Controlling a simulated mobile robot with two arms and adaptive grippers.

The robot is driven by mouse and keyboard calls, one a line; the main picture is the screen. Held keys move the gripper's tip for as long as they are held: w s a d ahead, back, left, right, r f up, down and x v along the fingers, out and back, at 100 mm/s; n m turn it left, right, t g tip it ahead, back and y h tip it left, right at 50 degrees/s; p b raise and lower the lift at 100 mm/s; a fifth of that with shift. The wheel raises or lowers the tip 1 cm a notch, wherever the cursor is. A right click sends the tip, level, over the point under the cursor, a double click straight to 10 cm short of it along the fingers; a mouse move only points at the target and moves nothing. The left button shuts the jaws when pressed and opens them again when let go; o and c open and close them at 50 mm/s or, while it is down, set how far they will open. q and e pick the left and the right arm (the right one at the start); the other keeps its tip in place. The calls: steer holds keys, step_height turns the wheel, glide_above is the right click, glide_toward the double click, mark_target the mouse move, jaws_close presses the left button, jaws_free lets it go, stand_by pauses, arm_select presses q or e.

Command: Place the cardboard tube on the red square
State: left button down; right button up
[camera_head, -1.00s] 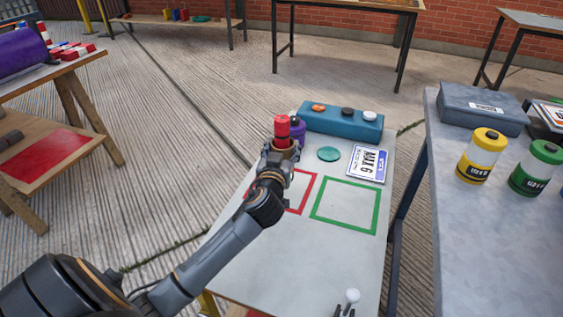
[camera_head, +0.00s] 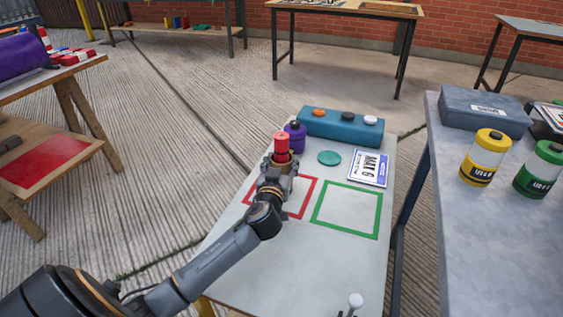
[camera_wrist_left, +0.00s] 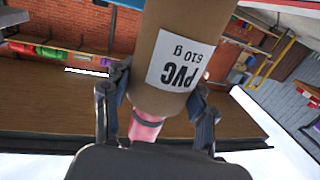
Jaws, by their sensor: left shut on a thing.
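My left gripper (camera_head: 281,165) is shut on the cardboard tube (camera_wrist_left: 170,35), which is brown with a white "PVC 610 g" label in the left wrist view. The red square (camera_head: 309,197) is an outline on the pale table, left of a green square outline (camera_head: 376,215). My gripper and wrist cover part of the red outline. The gap between tube and table cannot be told.
A purple jar (camera_head: 297,137) stands close behind the gripper, before a teal box (camera_head: 340,126). A teal disc (camera_head: 329,158) and a number plate (camera_head: 368,168) lie to the right. The front table surface is clear.

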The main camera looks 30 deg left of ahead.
arm_select(q)
steer(key=shift+r, duration=0.1)
arm_select(e)
steer(key=shift+w, duration=0.2)
arm_select(q)
steer(key=shift+c, duration=2.2)
jaws_free()
arm_select(e)
steer(key=shift+r, duration=0.1)
arm_select(q)
steer(key=v, duration=1.2)
steer(key=shift+p, duration=0.4)
arm_select(e)
steer(key=s, duration=0.1)
steer(key=s+g, duration=0.1)
steer(key=s, duration=0.1)
steer(key=shift+d+f, duration=0.2)
steer(key=shift+d, duration=0.2)
